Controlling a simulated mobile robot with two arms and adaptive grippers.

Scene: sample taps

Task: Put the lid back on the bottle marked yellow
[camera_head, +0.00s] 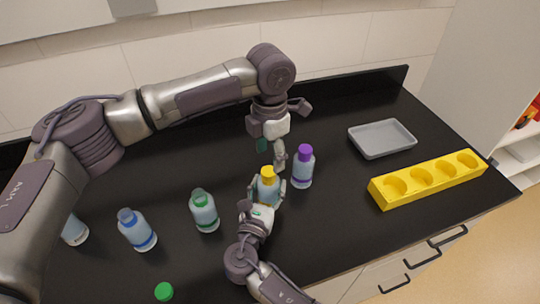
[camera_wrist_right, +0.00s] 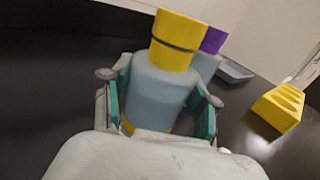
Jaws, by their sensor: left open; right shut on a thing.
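The bottle marked yellow (camera_head: 268,187) is pale blue-grey and stands nearly upright. The yellow lid (camera_head: 267,172) sits on its top; a thin dark line runs round the yellow part in the right wrist view (camera_wrist_right: 178,42). My right gripper (camera_head: 266,191) is shut on the bottle's body, one finger on each side, and its teal pads also show in the right wrist view (camera_wrist_right: 160,112). My left gripper (camera_head: 271,150) is open and empty just above the yellow lid, pointing down. I cannot tell whether the lid is fully seated.
A purple-capped bottle (camera_head: 302,168) stands close right of the held bottle. A green-marked bottle (camera_head: 204,212), a blue-marked bottle (camera_head: 138,232) and another bottle (camera_head: 74,230) stand left. A green cap (camera_head: 164,291) is at the front. A grey tray (camera_head: 381,153) and yellow rack (camera_head: 427,184) are right.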

